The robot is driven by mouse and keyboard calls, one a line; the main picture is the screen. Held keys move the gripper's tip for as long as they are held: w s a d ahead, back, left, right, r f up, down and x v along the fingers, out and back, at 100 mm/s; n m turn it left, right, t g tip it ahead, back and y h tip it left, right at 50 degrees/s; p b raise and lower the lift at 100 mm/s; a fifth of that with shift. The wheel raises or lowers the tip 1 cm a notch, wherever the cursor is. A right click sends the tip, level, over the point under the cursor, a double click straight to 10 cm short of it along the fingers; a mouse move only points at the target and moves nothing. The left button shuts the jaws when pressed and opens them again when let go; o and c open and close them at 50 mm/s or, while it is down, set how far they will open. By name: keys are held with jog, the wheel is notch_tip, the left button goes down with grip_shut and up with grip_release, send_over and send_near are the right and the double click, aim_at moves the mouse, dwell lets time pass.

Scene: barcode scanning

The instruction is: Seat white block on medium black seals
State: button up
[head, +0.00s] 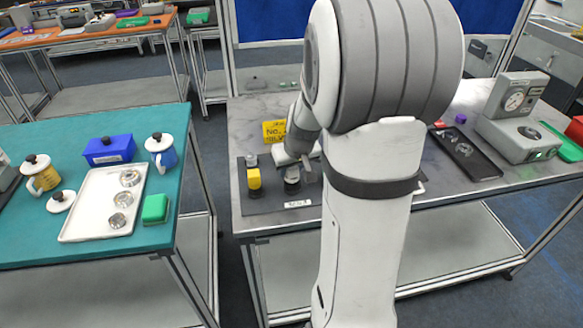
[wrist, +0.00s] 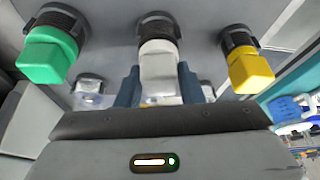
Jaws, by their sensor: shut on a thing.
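The white block (wrist: 158,62) is in the middle of the wrist view, between the two blue fingers of my gripper (wrist: 158,88), which is shut on it. It lines up with the middle black seal (wrist: 157,28); whether it is fully down cannot be told. A green block (wrist: 46,57) is at another black seal on the left, and a yellow block (wrist: 248,70) at one on the right. In the head view my gripper (head: 303,168) is over the grey table, by a black seal (head: 292,186); my arm hides part of the area. The yellow block (head: 253,179) stands to the left.
A yellow sign (head: 274,131) stands behind on the grey table (head: 240,222). A black tray (head: 466,153) and a grey device with a dial (head: 517,120) are at the right. A teal table (head: 30,232) with a white tray (head: 78,226) is at the left, across a gap.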

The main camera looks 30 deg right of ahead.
jog(key=shift+f+b, duration=0.4)
dwell(0.3)
jog(key=o, duration=1.4)
jog(key=shift+r, duration=0.1)
jog(key=shift+r+p, duration=2.5)
jog(key=shift+r, duration=1.3)
jog(key=shift+f, duration=0.1)
jog(key=shift+n+g+y, duration=0.3)
jog(key=shift+n, duration=0.1)
jog(key=s+a+r, duration=0.1)
jog(key=s+a, duration=0.1)
jog(key=a, duration=0.1)
jog(key=s+a+r, duration=0.2)
jog(key=s+a, duration=0.1)
jog(key=s+a+r, duration=0.2)
jog(key=s+a, duration=0.1)
jog(key=shift+s, duration=0.25)
jog(key=shift+g, duration=0.4)
jog(key=s+a, duration=0.1)
jog(key=s, duration=0.2)
jog(key=s+a+r, duration=0.1)
jog(key=s+a, duration=0.1)
jog(key=s, duration=0.2)
jog(key=s+a, duration=0.2)
jog(key=s, duration=0.2)
jog(key=shift+s+r, duration=0.2)
jog(key=shift+c, duration=0.2)
